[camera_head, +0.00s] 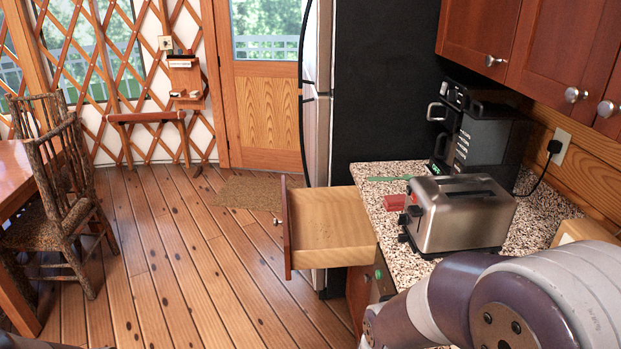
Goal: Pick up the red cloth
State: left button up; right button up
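A small red folded-looking item (395,202), which may be the red cloth, lies on the speckled counter (375,175) just left of the toaster. It looks like a low block, and I cannot make out its fabric. My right arm shows at the lower right, in front of the counter, but its gripper is out of view. My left gripper is not in view either.
A silver toaster (462,215) stands right of the red item, with a black coffee maker (485,135) behind. A green strip (390,179) lies on the counter. An open, empty drawer (330,225) juts out left. The wooden floor (180,270) is largely clear; a chair (65,200) stands left.

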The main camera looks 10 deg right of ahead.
aim_at(393, 203)
jog(key=i+j, duration=0.1)
jog(key=i, duration=1)
jog(key=i+j+z, duration=0.1)
jog(key=i, duration=0.45)
